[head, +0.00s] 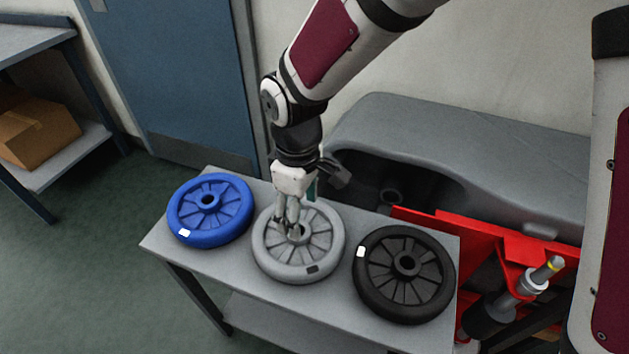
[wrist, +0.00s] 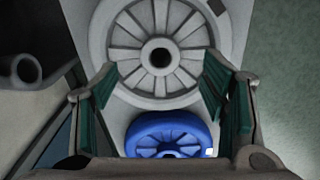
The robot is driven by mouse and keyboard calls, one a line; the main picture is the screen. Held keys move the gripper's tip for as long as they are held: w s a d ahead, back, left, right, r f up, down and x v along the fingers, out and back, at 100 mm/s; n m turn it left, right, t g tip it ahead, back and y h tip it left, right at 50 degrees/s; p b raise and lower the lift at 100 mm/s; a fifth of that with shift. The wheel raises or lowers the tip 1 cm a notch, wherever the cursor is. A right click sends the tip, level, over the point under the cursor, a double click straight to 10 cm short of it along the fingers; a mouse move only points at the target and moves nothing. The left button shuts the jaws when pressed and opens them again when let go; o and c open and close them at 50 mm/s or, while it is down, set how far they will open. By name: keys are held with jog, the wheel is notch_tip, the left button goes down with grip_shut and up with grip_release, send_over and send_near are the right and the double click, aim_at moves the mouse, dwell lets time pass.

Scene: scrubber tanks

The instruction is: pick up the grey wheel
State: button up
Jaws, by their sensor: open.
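The grey wheel (head: 317,251) lies flat in the middle of a grey bench, between two other wheels. It has radial spokes, a raised hub with a dark centre hole, and a dark patch on its rim. My gripper (head: 288,232) points down over the hub, its fingers hiding part of the wheel. In the wrist view my gripper (wrist: 160,66) is open, with green-padded fingers apart at left and right. The grey wheel (wrist: 186,42) shows beyond and between them, its hub near the centre line. I cannot tell whether the fingers touch it.
A blue wheel (head: 210,222) lies left of the grey wheel, and a black wheel (head: 380,284) lies right of it, both close. The bench (head: 254,309) has little bare top. A grey and red scrubber machine (head: 480,165) stands behind. Open floor lies at left.

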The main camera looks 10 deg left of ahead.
jog(key=shift+a+f+b, duration=0.2)
jog(key=shift+f, duration=1.4)
jog(key=shift+a+f+b, duration=0.2)
jog(key=shift+f, duration=1.4)
jog(key=shift+w, duration=0.1)
grip_shut()
